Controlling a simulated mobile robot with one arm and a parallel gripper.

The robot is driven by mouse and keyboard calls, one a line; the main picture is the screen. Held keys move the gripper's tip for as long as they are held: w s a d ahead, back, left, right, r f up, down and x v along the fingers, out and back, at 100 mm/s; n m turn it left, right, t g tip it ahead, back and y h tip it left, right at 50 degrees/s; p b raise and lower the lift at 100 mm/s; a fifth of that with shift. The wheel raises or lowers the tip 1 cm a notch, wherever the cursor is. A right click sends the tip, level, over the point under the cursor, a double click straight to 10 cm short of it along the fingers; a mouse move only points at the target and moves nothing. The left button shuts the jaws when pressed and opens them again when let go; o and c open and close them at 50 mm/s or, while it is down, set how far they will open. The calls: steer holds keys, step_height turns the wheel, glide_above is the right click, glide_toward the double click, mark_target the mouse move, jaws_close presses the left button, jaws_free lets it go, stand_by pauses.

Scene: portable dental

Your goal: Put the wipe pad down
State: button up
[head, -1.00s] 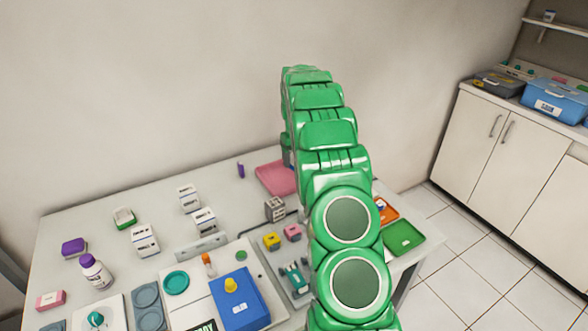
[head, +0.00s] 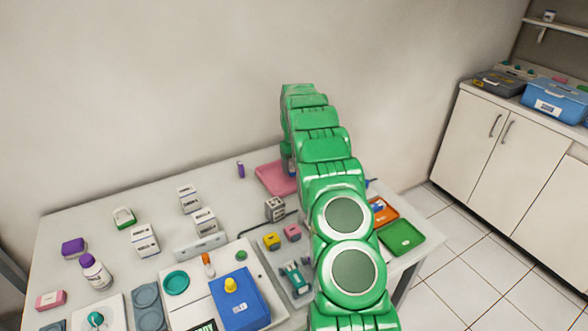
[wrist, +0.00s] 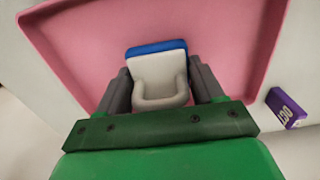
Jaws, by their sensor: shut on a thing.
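My gripper (wrist: 162,92) is shut on the wipe pad (wrist: 158,72), which has a white handle-like body and a blue edge at its far side. In the wrist view the pad is over the pink tray (wrist: 75,50); I cannot tell whether it touches the tray floor. In the head view the pink tray (head: 270,178) lies at the back of the table, partly behind my green arm. The arm hides the gripper and pad in that view.
A purple box (wrist: 287,108) stands just outside the tray; it also shows in the head view (head: 240,170). White boxes (head: 188,198), a grey block (head: 275,208), an orange tray (head: 383,212) and a green tray (head: 401,238) are nearby. The wall is close behind.

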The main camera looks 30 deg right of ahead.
steer(key=shift+f, duration=0.9)
steer(key=o, duration=1)
steer(key=shift+f, duration=0.1)
